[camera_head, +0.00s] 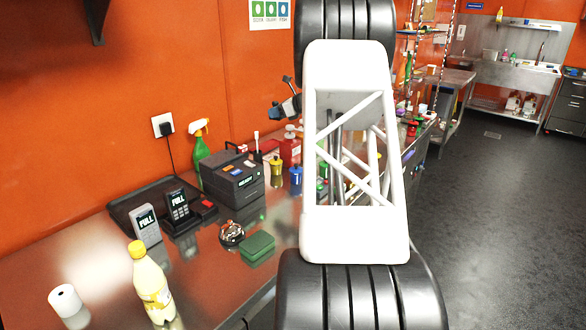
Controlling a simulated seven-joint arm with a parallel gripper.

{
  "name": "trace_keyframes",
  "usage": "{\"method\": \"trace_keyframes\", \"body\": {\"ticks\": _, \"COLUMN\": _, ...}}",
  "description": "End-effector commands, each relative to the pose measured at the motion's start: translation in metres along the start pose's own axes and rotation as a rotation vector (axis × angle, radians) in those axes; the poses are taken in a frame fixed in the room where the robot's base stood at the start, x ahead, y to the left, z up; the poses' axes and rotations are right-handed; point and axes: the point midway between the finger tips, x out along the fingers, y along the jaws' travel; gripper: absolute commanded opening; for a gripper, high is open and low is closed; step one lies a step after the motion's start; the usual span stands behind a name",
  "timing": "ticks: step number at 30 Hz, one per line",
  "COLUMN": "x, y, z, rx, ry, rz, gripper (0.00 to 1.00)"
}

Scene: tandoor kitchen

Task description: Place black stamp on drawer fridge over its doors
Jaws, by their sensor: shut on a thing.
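My white and black arm fills the middle of the picture. Part of what looks like my gripper (285,106), dark grey with blue, shows just left of the arm link, above the counter and in front of the orange wall. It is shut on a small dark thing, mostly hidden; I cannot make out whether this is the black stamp. No other black stamp can be made out clearly. A dark unit with drawers (568,108) stands at the far right edge; I cannot tell whether it is the drawer fridge.
The steel counter (105,262) holds a yellow bottle (152,284), a paper roll (66,301), card terminals (178,206), a bell (231,233), a green case (257,247), a black printer (233,178) and a green spray bottle (200,148). A sink (525,62) stands at the back. The right floor is clear.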

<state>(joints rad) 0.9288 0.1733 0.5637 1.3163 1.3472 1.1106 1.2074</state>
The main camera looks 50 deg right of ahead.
Motion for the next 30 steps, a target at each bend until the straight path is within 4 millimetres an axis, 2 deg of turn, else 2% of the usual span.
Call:
{"method": "trace_keyframes", "body": {"ticks": 1, "x": -0.013, "y": -0.009, "z": -0.007, "rx": 0.001, "ry": 0.0, "rz": 0.001, "gripper": 0.03}}
{"method": "trace_keyframes", "body": {"ticks": 6, "x": -0.054, "y": -0.033, "z": -0.029, "rx": -0.006, "ry": 0.0, "rz": 0.017, "gripper": 0.03}}
{"method": "trace_keyframes", "body": {"ticks": 18, "x": -0.155, "y": -0.077, "z": -0.082, "rx": -0.021, "ry": 0.0, "rz": 0.053, "gripper": 0.03}}
{"method": "trace_keyframes", "body": {"ticks": 30, "x": -0.222, "y": -0.096, "z": -0.118, "rx": -0.03, "ry": -0.001, "rz": 0.074, "gripper": 0.03}}
